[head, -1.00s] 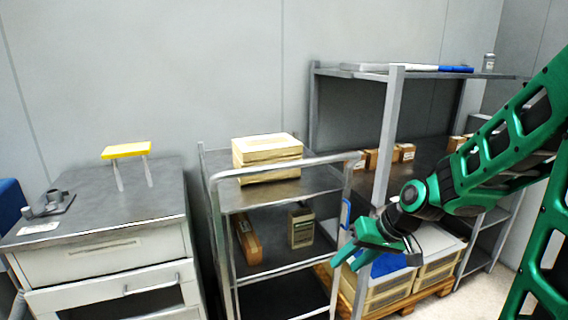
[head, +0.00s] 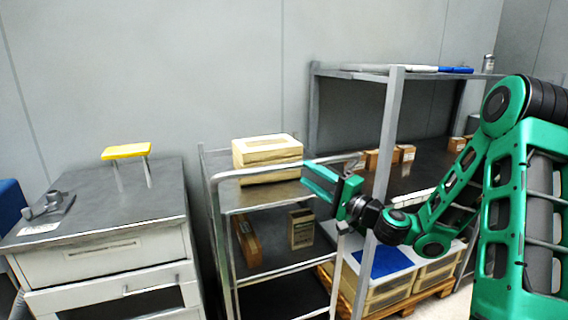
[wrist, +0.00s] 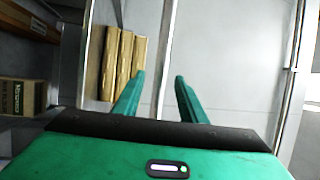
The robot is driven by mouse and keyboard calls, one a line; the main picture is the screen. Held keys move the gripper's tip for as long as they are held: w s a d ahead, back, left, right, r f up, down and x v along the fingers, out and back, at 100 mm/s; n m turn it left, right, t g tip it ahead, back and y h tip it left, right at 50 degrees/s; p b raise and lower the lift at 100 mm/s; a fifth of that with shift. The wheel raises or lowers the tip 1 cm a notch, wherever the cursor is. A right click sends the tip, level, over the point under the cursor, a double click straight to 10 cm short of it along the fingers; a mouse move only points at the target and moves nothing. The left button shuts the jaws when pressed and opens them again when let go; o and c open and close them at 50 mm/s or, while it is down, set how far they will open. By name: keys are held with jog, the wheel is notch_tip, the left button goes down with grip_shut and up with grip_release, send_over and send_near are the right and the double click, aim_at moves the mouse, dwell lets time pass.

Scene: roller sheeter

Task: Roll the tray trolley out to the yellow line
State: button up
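The tray trolley (head: 228,250) is a grey metal frame on the left of the shelf rack, with a handle bar (head: 245,171) across its front top. It carries cream boxes (head: 266,146) on top and brown cartons (head: 301,229) below. My gripper (head: 306,177) is at the right part of the handle bar in the head view. In the wrist view my gripper (wrist: 158,84) is open, and a pale bar (wrist: 166,60) runs between its fingers in the picture. I cannot tell whether the fingers reach around it. The yellow line is not in view.
A grey cabinet (head: 105,215) with a yellow-topped stand (head: 127,151) is left of the trolley. A shelf rack (head: 389,130) with boxes stands right, with crates on a wooden pallet (head: 433,292) under it. Some pale floor (head: 470,300) shows at the lower right.

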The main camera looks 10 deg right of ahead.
jog(key=shift+x, duration=1.35)
jog(key=x, duration=0.8)
jog(key=shift+s+a, duration=0.1)
jog(key=shift+a, duration=0.05)
grip_shut()
